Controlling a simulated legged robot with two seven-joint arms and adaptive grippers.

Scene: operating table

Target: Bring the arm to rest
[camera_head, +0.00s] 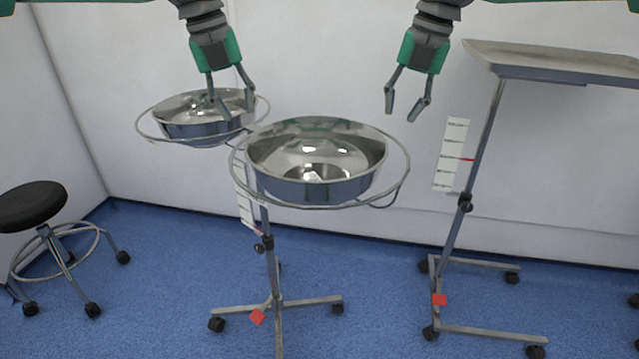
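My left gripper (232,98) hangs from the top of the head view with its fingers spread apart, open and empty. It shows in front of the right part of the rear steel basin. My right gripper (404,112) hangs at the upper right of centre, fingers pointing down and apart, open and empty. It shows above and to the right of the front steel basin (318,190). Neither gripper holds anything. The upper parts of both arms are cut off by the top edge of the view.
The front basin sits in a ring stand (272,270) on casters. A second basin (195,130) stands behind left. A steel tray stand (560,62) is at the right. A black stool (34,205) is at the far left. Blue floor (170,265) lies open between them.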

